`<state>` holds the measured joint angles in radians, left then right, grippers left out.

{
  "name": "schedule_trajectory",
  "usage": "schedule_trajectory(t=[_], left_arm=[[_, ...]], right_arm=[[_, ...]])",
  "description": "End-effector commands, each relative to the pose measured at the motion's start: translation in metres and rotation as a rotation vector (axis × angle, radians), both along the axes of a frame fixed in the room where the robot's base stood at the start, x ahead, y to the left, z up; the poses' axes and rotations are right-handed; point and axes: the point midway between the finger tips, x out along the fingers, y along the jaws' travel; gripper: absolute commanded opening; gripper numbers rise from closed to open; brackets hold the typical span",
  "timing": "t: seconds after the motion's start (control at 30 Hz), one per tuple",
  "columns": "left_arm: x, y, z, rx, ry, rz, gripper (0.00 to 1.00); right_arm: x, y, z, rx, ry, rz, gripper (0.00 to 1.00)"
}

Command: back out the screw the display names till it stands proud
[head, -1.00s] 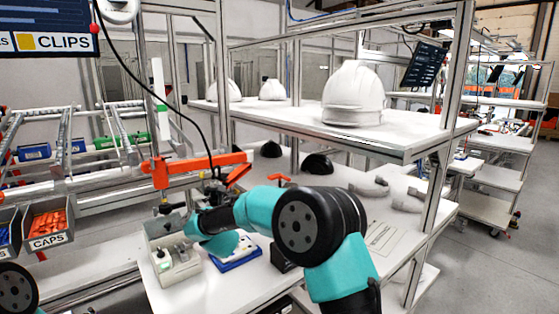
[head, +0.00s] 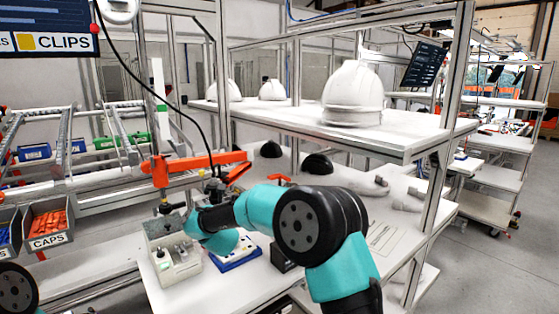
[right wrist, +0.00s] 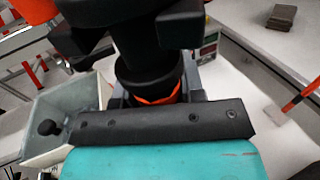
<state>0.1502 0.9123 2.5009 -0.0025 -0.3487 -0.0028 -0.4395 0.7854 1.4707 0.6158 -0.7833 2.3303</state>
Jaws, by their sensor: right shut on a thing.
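My right gripper (head: 192,222) is at the end of the teal arm, beside the grey fixture box (head: 182,268) on the bench. In the right wrist view its dark jaws are shut on a black tool body (right wrist: 150,68) with an orange ring. An orange driver (head: 160,174) hangs upright over the fixture, its dark lower end close to the gripper. A small display with lit digits (right wrist: 209,39) shows in the right wrist view; I cannot read it. The screws and the driver's tip are too small or hidden to judge. My left gripper is not in view.
A blue-and-white tray (head: 238,257) lies right of the fixture. The caps bin (head: 48,241) stands at the left. White helmet shells, one at the front (head: 353,95), sit on the shelf above. The orange horizontal beam (head: 215,161) crosses above the bench.

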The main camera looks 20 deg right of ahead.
Motion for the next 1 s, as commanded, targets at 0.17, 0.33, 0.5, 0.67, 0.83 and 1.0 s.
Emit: schedule_trajectory(t=[0.17, 0.33, 0.5, 0.67, 0.83, 1.0], left_arm=[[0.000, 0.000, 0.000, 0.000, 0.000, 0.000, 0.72], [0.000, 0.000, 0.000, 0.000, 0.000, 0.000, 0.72], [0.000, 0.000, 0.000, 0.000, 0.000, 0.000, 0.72], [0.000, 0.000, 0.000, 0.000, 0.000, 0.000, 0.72], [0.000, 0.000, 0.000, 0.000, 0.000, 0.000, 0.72], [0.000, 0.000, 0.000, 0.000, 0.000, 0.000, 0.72]], right_arm=[[-0.001, 0.001, 0.003, -0.002, 0.016, 0.003, 0.00], [-0.001, 0.001, 0.018, -0.001, 0.011, 0.003, 0.00], [0.000, 0.001, 0.032, -0.001, 0.008, 0.002, 0.00], [0.000, 0.001, 0.045, 0.000, 0.005, 0.001, 0.00], [0.000, 0.001, 0.053, -0.001, 0.005, 0.001, 0.00], [0.000, 0.001, 0.054, -0.002, 0.005, 0.001, 0.00]])
